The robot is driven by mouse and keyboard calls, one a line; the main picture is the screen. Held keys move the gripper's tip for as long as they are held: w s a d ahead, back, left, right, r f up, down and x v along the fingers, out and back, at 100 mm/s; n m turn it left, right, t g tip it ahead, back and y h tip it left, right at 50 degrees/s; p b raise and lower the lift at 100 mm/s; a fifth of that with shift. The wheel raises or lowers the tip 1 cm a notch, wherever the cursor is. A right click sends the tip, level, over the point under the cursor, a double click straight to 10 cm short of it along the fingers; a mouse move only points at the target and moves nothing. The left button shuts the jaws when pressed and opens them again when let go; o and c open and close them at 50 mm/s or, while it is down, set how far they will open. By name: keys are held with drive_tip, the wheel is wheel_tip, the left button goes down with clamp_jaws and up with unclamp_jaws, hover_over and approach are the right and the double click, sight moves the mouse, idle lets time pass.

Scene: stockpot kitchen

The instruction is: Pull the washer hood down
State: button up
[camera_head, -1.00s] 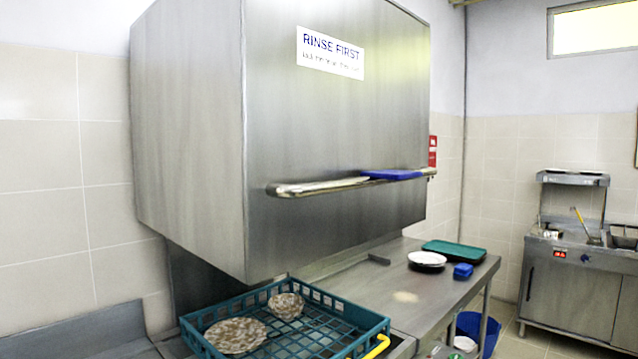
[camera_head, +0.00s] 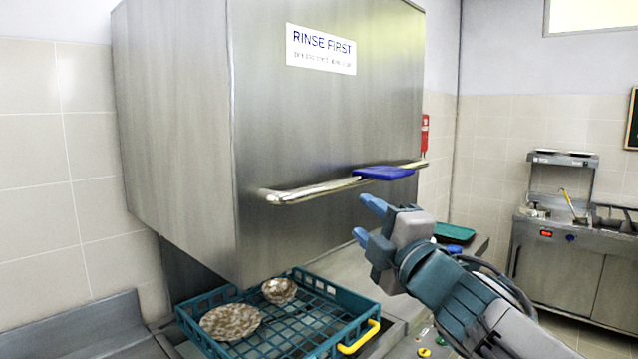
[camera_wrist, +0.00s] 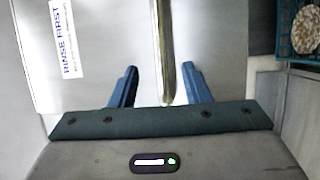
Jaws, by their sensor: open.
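The washer hood (camera_head: 330,110) is a large steel box with a "RINSE FIRST" label, raised above the counter. Its horizontal bar handle (camera_head: 315,190) runs across the lower front, with a blue cloth-like piece (camera_head: 385,172) on its right part. My gripper (camera_head: 366,222) has blue fingers and is open, in front of the hood and a little below and right of the handle's middle. In the wrist view the handle (camera_wrist: 160,50) runs between the two open fingers (camera_wrist: 160,88), and the hood front (camera_wrist: 100,50) fills the area behind. I cannot tell whether they touch it.
A steel counter extends right with a green tray (camera_head: 455,231). A cooking station (camera_head: 565,240) stands at the far right.

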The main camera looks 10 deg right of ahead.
sight(333, 191)
drive_tip(key=p+x, duration=0.3)
drive_tip(key=x, duration=1)
drive_tip(key=shift+w+a+r, duration=0.15)
drive_tip(key=shift+w+r, duration=0.05)
drive_tip(key=shift+w, duration=0.1)
clamp_jaws()
